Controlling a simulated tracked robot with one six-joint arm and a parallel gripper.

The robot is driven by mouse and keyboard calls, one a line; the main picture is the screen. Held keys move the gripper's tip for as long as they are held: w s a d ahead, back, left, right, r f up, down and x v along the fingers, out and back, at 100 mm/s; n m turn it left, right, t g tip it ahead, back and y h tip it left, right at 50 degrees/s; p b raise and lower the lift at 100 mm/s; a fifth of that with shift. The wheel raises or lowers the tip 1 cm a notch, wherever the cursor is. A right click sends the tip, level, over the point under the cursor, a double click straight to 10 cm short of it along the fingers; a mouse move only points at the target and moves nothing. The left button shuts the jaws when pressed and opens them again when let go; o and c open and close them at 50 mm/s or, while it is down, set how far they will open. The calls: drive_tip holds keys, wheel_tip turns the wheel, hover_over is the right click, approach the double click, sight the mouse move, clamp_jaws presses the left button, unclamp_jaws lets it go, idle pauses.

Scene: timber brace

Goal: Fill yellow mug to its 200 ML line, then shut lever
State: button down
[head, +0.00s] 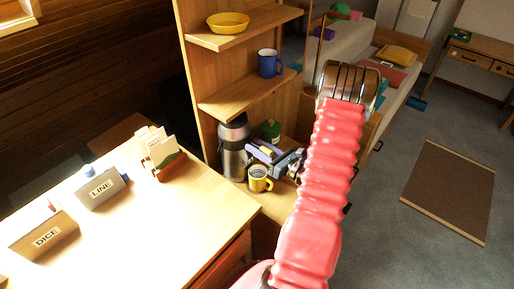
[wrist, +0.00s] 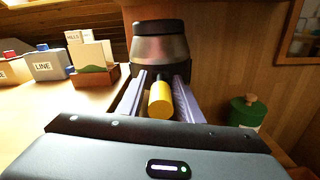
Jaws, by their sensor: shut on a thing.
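A steel dispenser (head: 233,150) with a dark top stands on the lowest shelf level; its upper part also fills the top centre of the wrist view (wrist: 160,48). The yellow mug (head: 260,180) stands upright beside its front, below my gripper; its fill level is too small to read. My gripper (head: 254,150) reaches to the dispenser from the right. In the wrist view its two lavender fingers (wrist: 160,84) are closed around a yellow cylinder that looks like the lever (wrist: 160,100). The mug is hidden in the wrist view.
A blue mug (head: 269,64) and a yellow bowl (head: 228,23) sit on the shelves above. A green lidded jar (head: 271,131) stands behind my gripper. The desk at left holds a card holder (head: 163,158), a LINE box (head: 101,189) and a DICE box (head: 44,238).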

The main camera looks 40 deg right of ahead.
drive_tip(key=shift+w+r, duration=0.1)
drive_tip(key=shift+r, duration=0.2)
idle(0.6)
drive_tip(key=shift+d+r+g, duration=0.1)
drive_tip(key=shift+r+g, duration=0.1)
drive_tip(key=shift+g, duration=0.5)
drive_tip(key=c, duration=1.6)
unclamp_jaws()
drive_tip(key=shift+o, duration=0.2)
drive_tip(key=s+d+r, duration=0.1)
drive_tip(key=s, duration=1.3)
drive_tip(key=shift+r, duration=0.3)
